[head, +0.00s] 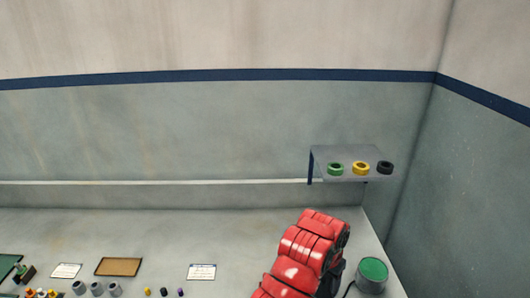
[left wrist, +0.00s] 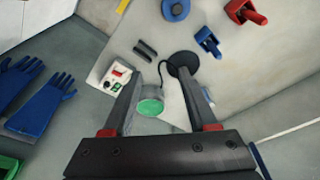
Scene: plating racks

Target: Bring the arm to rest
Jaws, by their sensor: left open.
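My left gripper (left wrist: 158,76) shows in the left wrist view with its two dark fingers apart and nothing between their tips. A green-topped grey cylinder (left wrist: 150,106) appears between the fingers in that view, lower down; I cannot tell how far it is from them. It also stands at the bottom right of the bench in the head view (head: 373,270). A red jointed body with dark sides, left of this cylinder in the head view, looks like my arm; no fingertips can be made out there. My right gripper is in neither view.
A wall shelf (head: 346,160) holds a green, a yellow and a black ring. A brown board (head: 118,267), white cards and small parts lie at the bench's front left. The left wrist view shows blue gloves (left wrist: 45,98), a control box (left wrist: 115,78) and a black round base (left wrist: 183,64).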

